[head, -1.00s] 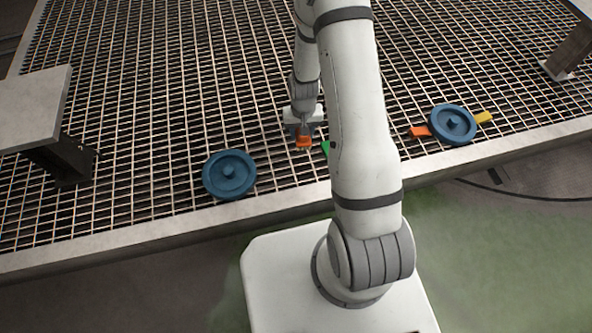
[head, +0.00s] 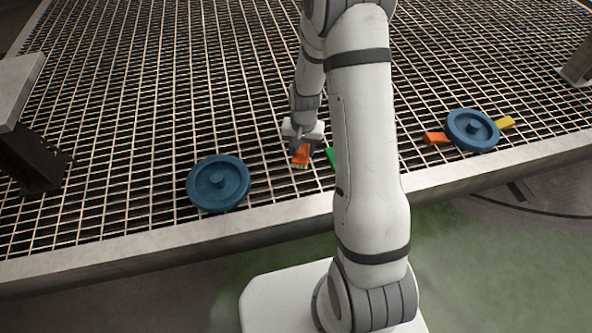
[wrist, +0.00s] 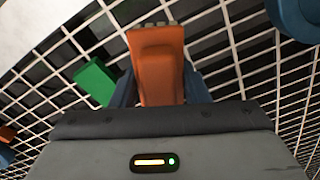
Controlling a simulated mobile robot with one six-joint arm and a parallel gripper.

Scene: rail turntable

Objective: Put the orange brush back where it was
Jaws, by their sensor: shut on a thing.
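The orange brush (head: 301,156) is held in my gripper (head: 300,146), with its pale bristle end toward the grating's front edge. In the wrist view the brush (wrist: 157,75) sits between two dark blue fingers, which are shut on it. I cannot tell whether it touches the grating. A green piece (head: 330,156) lies just right of the brush, partly hidden behind my arm; it also shows in the wrist view (wrist: 95,82), left of the brush.
A blue round disc (head: 218,183) lies left of the brush. Another blue disc (head: 471,130) lies to the right, with an orange piece (head: 436,138) and a yellow piece (head: 505,123) sticking out beside it. The grating (head: 150,120) between has open gaps. A dark post (head: 30,155) stands left.

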